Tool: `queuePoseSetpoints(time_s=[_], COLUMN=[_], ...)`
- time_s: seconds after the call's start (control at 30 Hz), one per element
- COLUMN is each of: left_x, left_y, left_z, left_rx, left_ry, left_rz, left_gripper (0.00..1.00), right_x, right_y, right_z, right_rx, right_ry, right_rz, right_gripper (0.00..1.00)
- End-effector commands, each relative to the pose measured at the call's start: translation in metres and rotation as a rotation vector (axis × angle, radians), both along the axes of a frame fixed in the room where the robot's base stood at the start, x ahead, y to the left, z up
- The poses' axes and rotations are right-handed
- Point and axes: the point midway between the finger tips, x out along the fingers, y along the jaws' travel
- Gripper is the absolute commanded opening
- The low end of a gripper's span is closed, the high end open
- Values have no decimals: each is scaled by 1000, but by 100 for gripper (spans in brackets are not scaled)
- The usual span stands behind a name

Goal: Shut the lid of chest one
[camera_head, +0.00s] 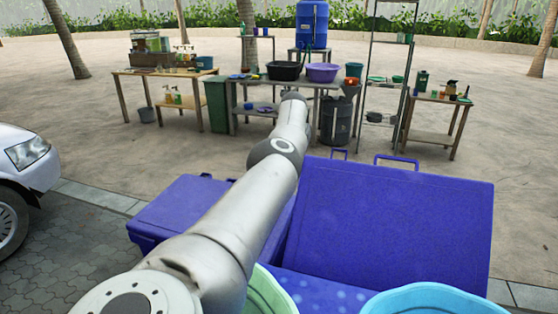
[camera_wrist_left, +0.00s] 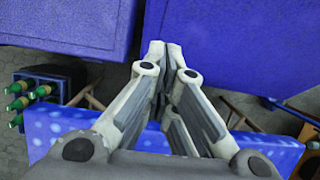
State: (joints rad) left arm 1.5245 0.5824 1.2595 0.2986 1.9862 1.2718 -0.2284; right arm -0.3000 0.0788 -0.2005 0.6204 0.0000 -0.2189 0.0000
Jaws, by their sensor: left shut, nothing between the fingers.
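Two blue chests show in the head view. The right one has a big flat lid (camera_head: 390,225) standing raised and tilted, with handles beyond its top edge; a light-spotted blue surface (camera_head: 318,292) shows below it. The left blue chest (camera_head: 180,212) is partly hidden behind my left arm. I see no label telling which is chest one. In the left wrist view my left gripper (camera_wrist_left: 165,50) is shut and empty, between a blue panel (camera_wrist_left: 70,25) at upper left and another (camera_wrist_left: 240,45) at upper right. A spotted blue strip (camera_wrist_left: 50,125) lies behind the fingers. My right gripper is out of view.
A green tub (camera_head: 268,292) and a cyan tub (camera_head: 430,298) stand at the near edge. A white car (camera_head: 25,170) is at left. Work tables (camera_head: 165,73) and a metal shelf (camera_head: 385,80) stand beyond open paving. Green bottles (camera_wrist_left: 18,103) show in the wrist view.

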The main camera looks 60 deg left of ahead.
Motion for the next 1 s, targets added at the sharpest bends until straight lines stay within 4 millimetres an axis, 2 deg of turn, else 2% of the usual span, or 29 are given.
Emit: queuePoseSetpoints(time_s=[0.17,0.47,0.8,1.0], left_x=[0,-7,-24,-33], left_y=[-1,-7,-19,-25], left_z=[3,24,83,107], left_rx=[1,-1,1,-1], left_ry=[0,-3,-6,-3], left_rz=[1,1,1,0], left_gripper=[0,0,0,0], right_x=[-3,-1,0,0], right_y=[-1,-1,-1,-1], right_z=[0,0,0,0], right_rx=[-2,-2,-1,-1], right_ry=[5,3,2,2], right_rz=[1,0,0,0], right_gripper=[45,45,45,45])
